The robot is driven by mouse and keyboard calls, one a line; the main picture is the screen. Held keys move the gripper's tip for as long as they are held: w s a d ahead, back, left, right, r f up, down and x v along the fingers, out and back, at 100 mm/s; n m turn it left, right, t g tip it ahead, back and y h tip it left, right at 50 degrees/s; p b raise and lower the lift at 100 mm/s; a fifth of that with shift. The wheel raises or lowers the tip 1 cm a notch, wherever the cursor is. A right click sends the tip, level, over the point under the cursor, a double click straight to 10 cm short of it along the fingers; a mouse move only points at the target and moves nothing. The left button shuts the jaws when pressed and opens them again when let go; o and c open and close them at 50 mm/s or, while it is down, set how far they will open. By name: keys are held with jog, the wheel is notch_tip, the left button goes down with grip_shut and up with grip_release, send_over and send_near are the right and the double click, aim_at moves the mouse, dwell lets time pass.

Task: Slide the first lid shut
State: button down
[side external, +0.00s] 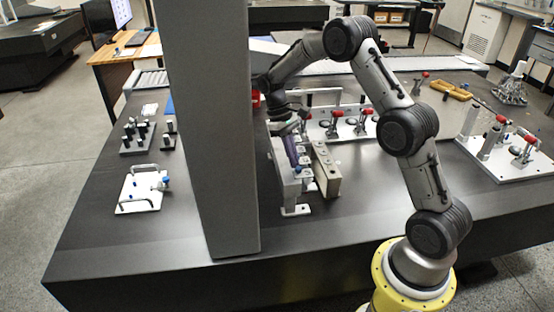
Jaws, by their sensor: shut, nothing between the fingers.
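My arm reaches over the middle of the table, and my gripper (291,131) points down close above a grey fixture (286,182). The fingers are small and partly hidden; my gripper looks shut and empty. A long dark purple piece (292,152) lies along the fixture just below my gripper; I cannot tell whether they touch. A beige block with holes (327,170) stands just right of the fixture. I cannot make out for certain which part is the first lid, or how far open it is.
A thick grey column (208,140) blocks the view left of my gripper. Red-handled toggle clamps on a white plate (345,127) stand close behind. More clamps sit on a plate (505,150) at right. The dark table (110,235) is clear at front left.

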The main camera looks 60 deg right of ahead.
jog(key=shift+s+d, duration=0.2)
jog(key=shift+s, duration=0.05)
